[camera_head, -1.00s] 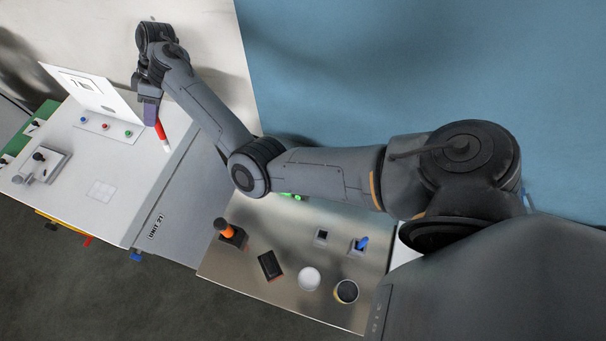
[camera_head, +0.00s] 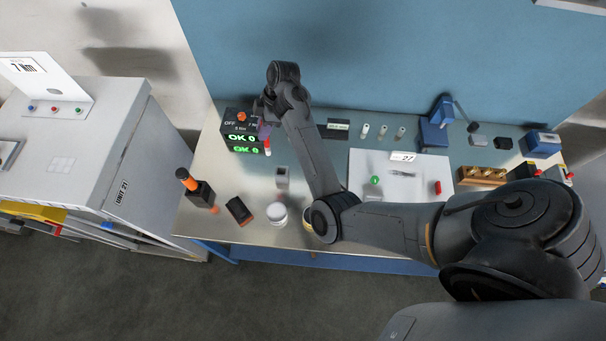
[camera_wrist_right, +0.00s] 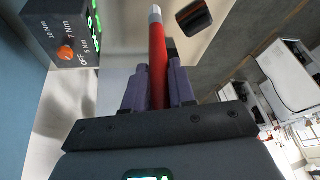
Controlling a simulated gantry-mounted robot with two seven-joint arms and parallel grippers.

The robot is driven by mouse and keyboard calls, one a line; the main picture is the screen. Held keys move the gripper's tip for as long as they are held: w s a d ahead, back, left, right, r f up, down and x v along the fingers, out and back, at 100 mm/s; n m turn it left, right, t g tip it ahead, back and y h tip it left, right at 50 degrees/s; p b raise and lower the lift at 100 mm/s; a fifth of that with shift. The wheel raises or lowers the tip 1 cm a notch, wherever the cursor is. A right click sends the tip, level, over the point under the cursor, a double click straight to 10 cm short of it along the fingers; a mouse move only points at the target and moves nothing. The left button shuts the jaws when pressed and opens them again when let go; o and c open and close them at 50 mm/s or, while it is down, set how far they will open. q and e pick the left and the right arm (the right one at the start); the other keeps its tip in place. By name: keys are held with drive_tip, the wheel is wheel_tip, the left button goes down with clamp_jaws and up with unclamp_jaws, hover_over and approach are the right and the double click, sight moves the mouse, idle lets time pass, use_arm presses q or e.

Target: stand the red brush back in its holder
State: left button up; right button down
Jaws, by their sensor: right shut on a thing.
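My right gripper (camera_head: 263,131) is shut on the red brush (camera_wrist_right: 158,50), gripped between its purple fingers. The brush's pale tip points away from the gripper in the right wrist view, and a short red and white part (camera_head: 267,147) shows below the gripper in the head view. A small grey square holder (camera_head: 282,177) stands on the steel bench, to the right of and nearer than the brush. It appears empty. The brush is apart from it. My left gripper is not in view.
A black box (camera_head: 243,140) with green displays stands close beside the gripper. An orange-handled tool in a black stand (camera_head: 190,183), a black block (camera_head: 238,210) and a white round jar (camera_head: 277,213) are nearer the front edge. My right forearm crosses the bench right of the holder.

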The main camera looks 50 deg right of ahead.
drive_tip(key=s+f, duration=0.2)
drive_tip(key=f, duration=0.5)
drive_tip(key=s+f+h+p, duration=0.1)
drive_tip(key=s+f, duration=0.1)
drive_tip(key=f, duration=0.6)
drive_tip(key=shift+s+f+t, duration=0.2)
drive_tip(key=shift+s+t, duration=0.05)
drive_tip(key=shift+t, duration=0.15)
drive_tip(key=shift+f, duration=0.2)
drive_tip(key=c, duration=0.9)
unclamp_jaws()
drive_tip(key=shift+c, duration=0.2)
drive_tip(key=shift+r, duration=0.2)
